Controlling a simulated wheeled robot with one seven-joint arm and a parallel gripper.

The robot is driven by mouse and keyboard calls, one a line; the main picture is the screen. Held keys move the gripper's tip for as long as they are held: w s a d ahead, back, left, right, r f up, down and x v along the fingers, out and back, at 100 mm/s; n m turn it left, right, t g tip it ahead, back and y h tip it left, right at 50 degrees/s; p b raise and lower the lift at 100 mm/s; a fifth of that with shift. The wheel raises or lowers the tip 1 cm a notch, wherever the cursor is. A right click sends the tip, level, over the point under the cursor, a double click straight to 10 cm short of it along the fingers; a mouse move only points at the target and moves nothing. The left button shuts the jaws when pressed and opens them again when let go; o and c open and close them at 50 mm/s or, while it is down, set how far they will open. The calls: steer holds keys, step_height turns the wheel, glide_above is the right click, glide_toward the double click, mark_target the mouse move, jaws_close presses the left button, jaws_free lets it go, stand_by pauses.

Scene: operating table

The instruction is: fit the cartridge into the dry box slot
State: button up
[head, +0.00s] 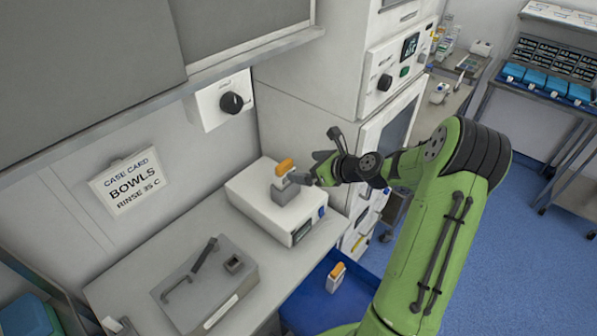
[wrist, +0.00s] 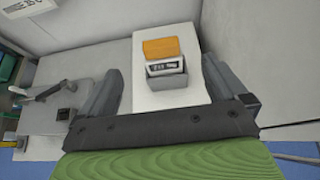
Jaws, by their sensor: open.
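An orange-topped white cartridge (head: 285,168) stands in a grey holder (head: 285,194) on top of a white box (head: 258,205) with a small display on its front. In the wrist view the cartridge (wrist: 162,50) shows its orange end and a dark-marked white band, with the grey holder (wrist: 166,80) below it. My gripper (head: 299,178) is at the cartridge; in the wrist view its fingers (wrist: 168,76) are open, one on each side, with gaps to the cartridge. A second orange-topped cartridge (head: 336,274) stands on a blue surface. How deep the first cartridge sits is hidden.
A grey box (head: 205,283) with a lever handle and a small square opening (head: 233,263) is on the counter, left of the white box. A white unit with a black knob (head: 231,103) is on the wall. A tall white cabinet (head: 335,60) stands behind my arm.

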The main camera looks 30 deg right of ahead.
steer(key=s+a+r+n+g+h, duration=0.1)
steer(key=s+a+r+n+g, duration=0.25)
steer(key=a+n, duration=0.35)
steer(key=s+a+r+n+g+h, duration=0.1)
steer(key=s+a+r+n+g, duration=0.1)
steer(key=s+a+r+n, duration=0.5)
steer(key=s+a+r+n+h, duration=0.1)
steer(key=s+n, duration=0.7)
steer(key=s, duration=0.1)
steer(key=s+r+n+h, duration=0.1)
steer(key=s+n, duration=0.8)
steer(key=s, duration=0.1)
steer(key=shift+s+a+r+h, duration=0.15)
steer(key=shift+a+r+h, duration=0.1)
steer(key=shift+a+h, duration=0.1)
steer(key=shift+s, duration=0.1)
